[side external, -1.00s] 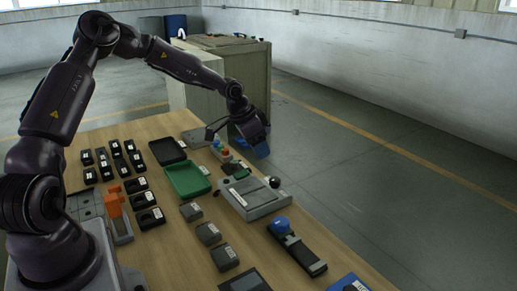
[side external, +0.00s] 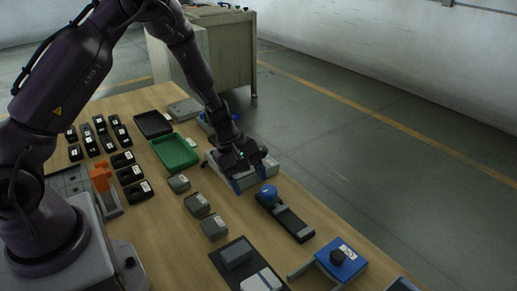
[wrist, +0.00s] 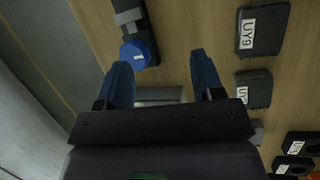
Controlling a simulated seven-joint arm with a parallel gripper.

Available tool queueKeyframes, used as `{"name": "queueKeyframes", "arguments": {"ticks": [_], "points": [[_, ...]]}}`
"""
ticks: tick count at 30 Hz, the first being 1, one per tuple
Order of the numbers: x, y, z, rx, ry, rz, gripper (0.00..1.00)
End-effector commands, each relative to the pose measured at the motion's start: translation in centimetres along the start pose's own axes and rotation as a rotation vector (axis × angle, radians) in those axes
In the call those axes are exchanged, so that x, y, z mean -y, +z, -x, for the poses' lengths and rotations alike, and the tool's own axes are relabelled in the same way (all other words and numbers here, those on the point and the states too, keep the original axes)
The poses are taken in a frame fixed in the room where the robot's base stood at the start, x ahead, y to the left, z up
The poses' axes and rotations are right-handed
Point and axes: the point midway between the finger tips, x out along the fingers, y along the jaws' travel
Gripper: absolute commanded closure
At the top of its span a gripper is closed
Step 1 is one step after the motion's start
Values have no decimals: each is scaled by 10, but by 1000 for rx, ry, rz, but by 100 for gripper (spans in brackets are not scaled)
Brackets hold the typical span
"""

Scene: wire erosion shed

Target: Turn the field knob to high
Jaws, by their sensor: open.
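A blue box (side external: 347,268) with a black knob (side external: 337,257) and a white label stands at the near right of the table in the side external view. The label is too small to read, so I cannot tell whether this is the field knob. My gripper (side external: 248,182) is open and points down over the grey device (side external: 262,167), well beyond the blue box. In the wrist view my gripper (wrist: 160,65) shows its two blue fingers apart with nothing between them. The black knob is not seen in the wrist view.
A black slide with a blue handle (side external: 268,193) lies between my gripper and the blue box; the handle (wrist: 137,53) is close to one finger in the wrist view. Grey blocks (side external: 197,204), a green tray (side external: 175,152) and black labelled blocks are to the left.

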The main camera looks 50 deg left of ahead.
Motion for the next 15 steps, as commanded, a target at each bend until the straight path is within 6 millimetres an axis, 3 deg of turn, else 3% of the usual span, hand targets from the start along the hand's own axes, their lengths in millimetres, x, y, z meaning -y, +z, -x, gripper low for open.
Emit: {"name": "queueKeyframes", "arguments": {"ticks": [5, 9, 12, 15], "points": [[-16, -24, 22, -32, 231, 545, 39], [-27, -58, 50, -20, 464, 969, 39], [-28, -84, 71, 10, 620, 1230, 39], [-30, -97, 82, 58, 727, 1414, 39]]}}
